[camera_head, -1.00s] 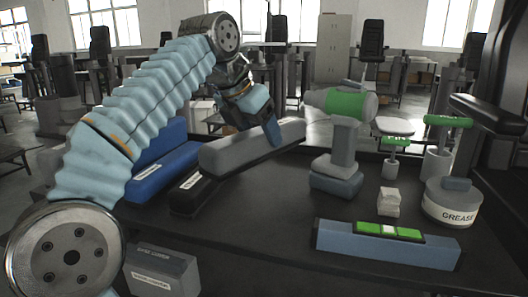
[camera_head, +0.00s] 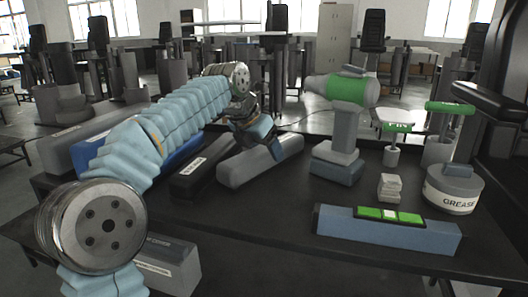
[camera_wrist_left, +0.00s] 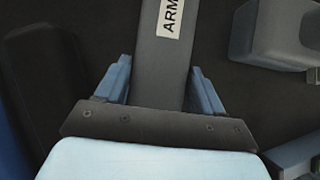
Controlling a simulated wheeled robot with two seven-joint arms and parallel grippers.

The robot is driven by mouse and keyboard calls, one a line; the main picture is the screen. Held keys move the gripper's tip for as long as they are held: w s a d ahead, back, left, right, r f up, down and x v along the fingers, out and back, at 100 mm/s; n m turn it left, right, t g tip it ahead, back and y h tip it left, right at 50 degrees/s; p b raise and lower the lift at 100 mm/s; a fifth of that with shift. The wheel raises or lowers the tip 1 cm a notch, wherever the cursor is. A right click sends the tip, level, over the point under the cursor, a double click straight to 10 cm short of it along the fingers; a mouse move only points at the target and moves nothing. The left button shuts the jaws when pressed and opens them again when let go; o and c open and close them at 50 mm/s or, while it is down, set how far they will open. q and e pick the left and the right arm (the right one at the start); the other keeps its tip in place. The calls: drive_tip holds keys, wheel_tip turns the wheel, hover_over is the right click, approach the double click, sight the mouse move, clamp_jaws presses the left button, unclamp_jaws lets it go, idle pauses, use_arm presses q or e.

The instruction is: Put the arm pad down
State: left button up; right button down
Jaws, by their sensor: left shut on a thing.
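The arm pad (camera_head: 250,165) is a long grey bar with rounded edges. It lies along the dark table top just right of a black bar; I cannot tell whether its underside touches the table. My left gripper (camera_head: 264,140) is shut on it near its far half, from above. In the left wrist view the arm pad (camera_wrist_left: 160,70) runs between my two blue fingers (camera_wrist_left: 161,88), and a white label beginning "ARM" shows on its top. My right gripper is not in view.
Left of the pad lie a black labelled bar (camera_head: 197,178) and a blue bar (camera_head: 185,155). Table between is clear.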

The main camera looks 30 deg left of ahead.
use_arm(q)
drive_tip(key=o, duration=1.2)
drive_tip(key=shift+c, duration=0.2)
drive_tip(key=p+v, duration=0.2)
drive_tip(key=v, duration=0.9)
drive_tip(key=shift+r+p, duration=0.3)
drive_tip(key=shift+s+r, duration=0.2)
